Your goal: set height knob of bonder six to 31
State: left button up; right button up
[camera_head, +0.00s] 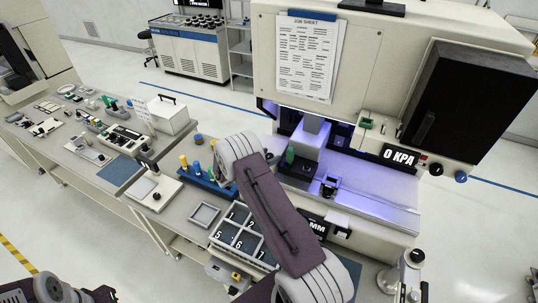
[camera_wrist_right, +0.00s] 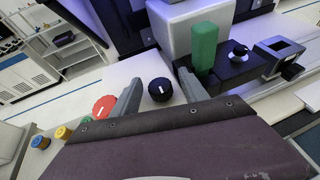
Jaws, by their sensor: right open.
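The bonder (camera_head: 395,60) is a large cream machine with a job sheet on its front. Its MM display (camera_head: 318,226) is partly covered by my right arm, so its number is hidden. In the right wrist view a black round knob (camera_wrist_right: 160,90) with a white mark shows between the two grey fingers of my right gripper (camera_wrist_right: 160,78). The fingers are open and apart; I cannot tell whether they touch the knob. In the head view my right arm hides this knob. No label naming it or the bonder's number is readable. My left gripper does not show.
A red knob (camera_wrist_right: 103,106) sits left of the black one. A 0 KPA display (camera_head: 400,157) is at the right. A numbered tray (camera_head: 240,238) and a blue rack (camera_head: 208,182) lie left of the machine.

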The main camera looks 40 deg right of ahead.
jog(key=shift+a, duration=0.1)
jog(key=c, duration=0.3)
jog(key=shift+w+d+f, duration=0.1)
jog(key=shift+d, duration=0.1)
grip_shut()
jog(key=shift+f+n+b, duration=0.1)
jog(key=shift+n+b, duration=0.2)
jog(key=shift+b, duration=0.2)
jog(key=n+t+y+b, duration=0.2)
jog(key=n+t+b, duration=0.1)
jog(key=b, duration=0.3)
jog(key=n+t+y+b, duration=0.2)
jog(key=n+t+b, duration=0.1)
jog(key=b, duration=0.4)
jog(key=shift+d+f+t, duration=0.1)
jog(key=shift+f+t, duration=0.05)
jog(key=shift+t, duration=0.15)
jog(key=shift+r+n+t+y+b, duration=0.2)
jog(key=shift+n+t+y+b, duration=0.15)
jog(key=shift+b, duration=0.25)
jog(key=shift+r, duration=0.1)
